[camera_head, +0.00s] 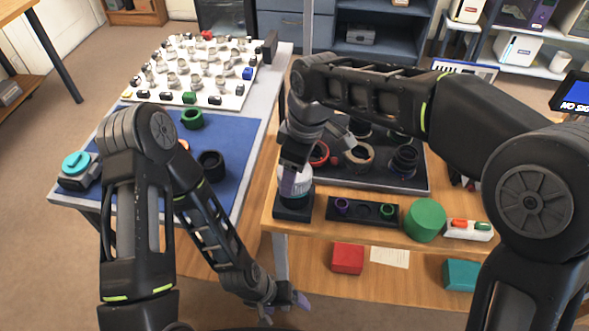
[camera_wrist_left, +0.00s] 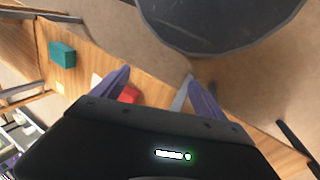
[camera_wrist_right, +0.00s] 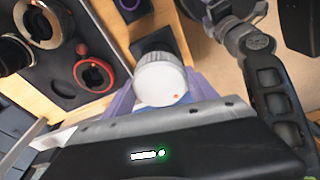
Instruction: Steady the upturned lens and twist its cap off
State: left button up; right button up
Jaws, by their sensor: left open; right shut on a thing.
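The lens, a white ribbed cylinder (camera_head: 295,180), is at the front left corner of the wooden table, above a square black block (camera_head: 293,208). I cannot tell where the cap meets the lens. My left gripper (camera_head: 287,302) is open and empty, low in front of the table; the left wrist view shows nothing between its fingers (camera_wrist_left: 160,88).
A dark tray (camera_head: 400,182) with several rings and lens parts lies behind. A slotted black holder (camera_head: 362,211), a green cylinder (camera_head: 425,220) and a white box (camera_head: 468,230) stand to the right. A blue mat (camera_head: 240,150) is at left. A red box (camera_head: 348,258) sits lower down.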

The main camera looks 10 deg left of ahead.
aim_at(301, 196)
pick_arm(q)
jog(key=shift+o, duration=0.8)
pick_arm(e)
jog(key=shift+c, duration=0.5)
pick_arm(q)
jog(key=s+d+r+m+g+y, duration=0.1)
jog(key=d+r+m+g+y, duration=0.2)
jog(key=d+r+m, duration=0.75)
jog(key=w+d+r+m+t+y, duration=0.1)
jog(key=w+r+m+t+y, duration=0.2)
jog(key=w+r+m+t, duration=0.5)
jog(key=w+d+r+m+t+y, duration=0.25)
jog(key=r+m+t, duration=0.25)
jog(key=r, duration=0.5)
jog(key=a+m+t+y, duration=0.1)
jog(key=a+m, duration=0.1)
jog(key=a, duration=0.1)
jog(key=w+a+m+t+y, duration=0.1)
jog(key=a+m+y, duration=0.1)
jog(key=a, duration=0.1)
jog(key=w+a+m+t+y, duration=0.1)
jog(key=a+m+y, duration=0.1)
jog(key=a+m, duration=0.1)
jog(key=shift+w+a+f+t+y, duration=0.1)
jog(key=shift+a+f+t+y, duration=0.15)
jog(key=shift+a+t, duration=0.15)
jog(key=shift+w+a+r+y, duration=0.1)
jog(key=shift+a+r+y, duration=0.2)
jog(key=shift+a, duration=0.05)
